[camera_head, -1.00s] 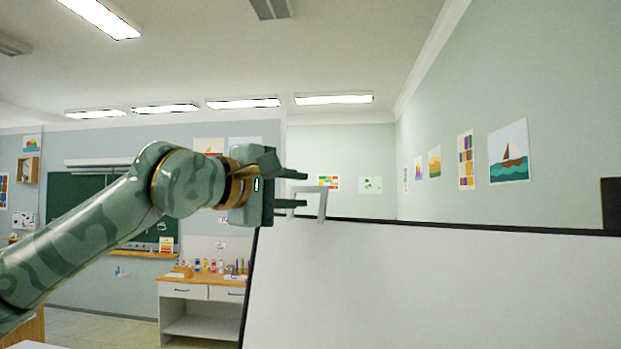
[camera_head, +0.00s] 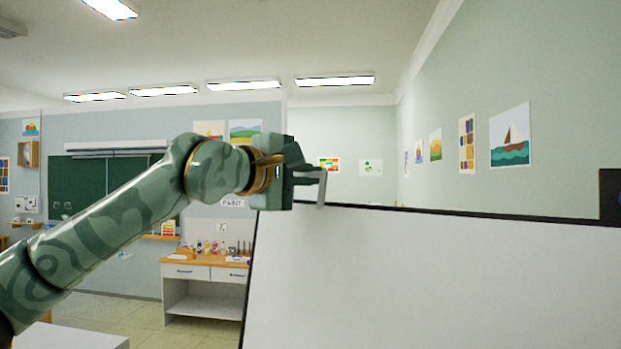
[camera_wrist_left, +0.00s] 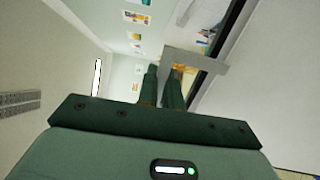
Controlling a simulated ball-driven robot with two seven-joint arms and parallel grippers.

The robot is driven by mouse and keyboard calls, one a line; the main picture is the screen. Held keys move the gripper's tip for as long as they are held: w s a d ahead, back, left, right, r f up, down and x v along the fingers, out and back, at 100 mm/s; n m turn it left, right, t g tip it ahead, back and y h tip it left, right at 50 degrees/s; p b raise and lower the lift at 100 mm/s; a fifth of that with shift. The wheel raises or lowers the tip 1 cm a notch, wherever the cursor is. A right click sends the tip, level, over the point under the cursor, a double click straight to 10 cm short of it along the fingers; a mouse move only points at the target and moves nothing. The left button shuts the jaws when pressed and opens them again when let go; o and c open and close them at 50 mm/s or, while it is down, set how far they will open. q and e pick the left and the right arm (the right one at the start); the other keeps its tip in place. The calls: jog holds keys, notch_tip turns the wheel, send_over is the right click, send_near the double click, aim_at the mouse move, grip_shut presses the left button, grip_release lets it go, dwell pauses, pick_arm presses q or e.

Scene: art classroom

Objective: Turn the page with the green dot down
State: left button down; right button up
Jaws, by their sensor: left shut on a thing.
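A large white page (camera_head: 430,280) on a dark-edged board fills the lower right of the head view. No green dot shows on it in these frames. A grey angular handle (camera_head: 322,188) stands up at the board's top left edge. My left gripper (camera_head: 308,175) is at this handle, its fingers shut on it. In the left wrist view the fingers of my left gripper (camera_wrist_left: 162,88) are close together, and the grey handle (camera_wrist_left: 200,62) crosses at their tips. My right gripper is not in view.
The board's dark top edge (camera_head: 450,213) runs right to a dark block (camera_head: 610,193). A desk with paint bottles (camera_head: 205,272) stands behind, left of the board. The air above the board is clear.

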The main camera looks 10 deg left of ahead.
pick_arm(q)
jog(key=b+v, duration=0.3)
jog(key=v, duration=0.6)
jog(key=shift+b, duration=0.35)
jog(key=shift+s+a+f+b, duration=0.25)
jog(key=shift+s+a+b, duration=0.2)
jog(key=shift+s, duration=0.15)
jog(key=c, duration=2.2)
grip_release()
jog(key=shift+f+b+v, duration=0.15)
jog(key=shift+b+v, duration=0.25)
jog(key=shift+v, duration=0.75)
jog(key=shift+f+b+v, duration=0.15)
jog(key=shift+b+v, duration=0.25)
jog(key=shift+v, duration=0.7)
jog(key=shift+b+v, duration=0.35)
jog(key=shift+v, duration=1.25)
jog(key=shift+f, duration=0.2)
